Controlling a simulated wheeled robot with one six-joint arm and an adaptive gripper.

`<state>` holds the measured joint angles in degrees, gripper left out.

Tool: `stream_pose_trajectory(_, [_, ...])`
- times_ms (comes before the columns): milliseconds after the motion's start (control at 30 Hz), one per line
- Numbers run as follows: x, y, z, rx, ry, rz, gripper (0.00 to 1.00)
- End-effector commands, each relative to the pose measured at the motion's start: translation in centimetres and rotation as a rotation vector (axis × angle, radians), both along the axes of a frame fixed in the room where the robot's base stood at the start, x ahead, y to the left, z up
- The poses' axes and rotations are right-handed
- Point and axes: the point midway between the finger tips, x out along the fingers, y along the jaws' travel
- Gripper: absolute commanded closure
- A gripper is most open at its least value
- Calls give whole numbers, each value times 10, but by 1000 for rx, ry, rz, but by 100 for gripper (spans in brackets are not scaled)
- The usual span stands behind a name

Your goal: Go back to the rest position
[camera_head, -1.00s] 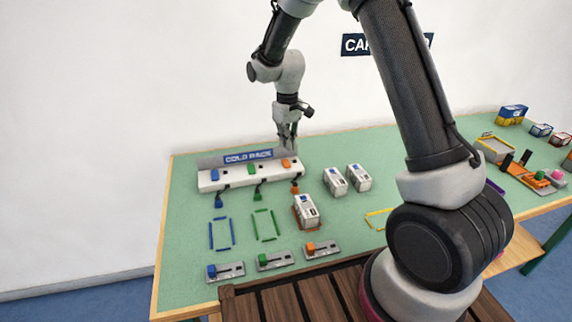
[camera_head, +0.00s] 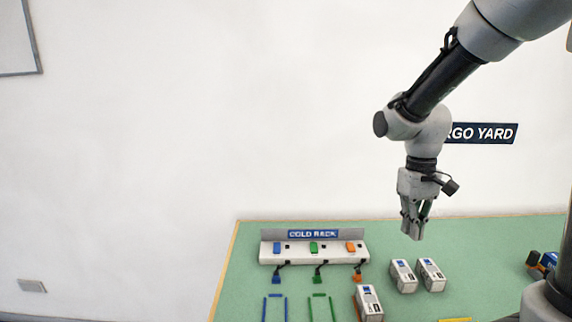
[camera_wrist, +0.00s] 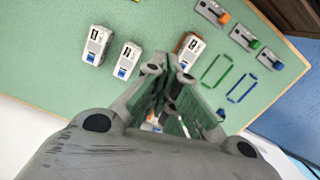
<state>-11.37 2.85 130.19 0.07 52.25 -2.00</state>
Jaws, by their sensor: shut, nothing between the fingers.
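My gripper (camera_head: 413,230) is shut and empty, pointing down, raised above the back part of the green table (camera_head: 490,260). It also shows in the wrist view (camera_wrist: 168,72), where its closed fingers point at the table. The cold rack (camera_head: 300,254) stands left of it, with blue, green and orange blocks on top. White containers stand on the table below my gripper: two side by side (camera_head: 403,276) (camera_head: 431,274) and one nearer the front (camera_head: 368,303), by the orange plug.
A blue outline (camera_head: 275,307) and a green outline (camera_head: 322,307) lie on the table before the rack. In the wrist view, sliders with orange (camera_wrist: 224,16), green and blue knobs line the table's edge. A wall with a sign (camera_head: 485,133) stands behind.

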Motion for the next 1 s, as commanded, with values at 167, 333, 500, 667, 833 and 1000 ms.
stream_pose_trajectory(167, [-53, -25, 40, 15, -87, -74, 100])
stream_pose_trajectory(333, [-99, -43, 65, 29, -189, -134, 100])
stream_pose_trajectory(500, [-132, -57, 84, 43, -315, -180, 100])
stream_pose_trajectory(667, [-145, -64, 103, 52, -420, -211, 100])
stream_pose_trajectory(833, [-149, -68, 113, 53, -468, -229, 100])
stream_pose_trajectory(1000, [-149, -69, 113, 52, -466, -234, 100])
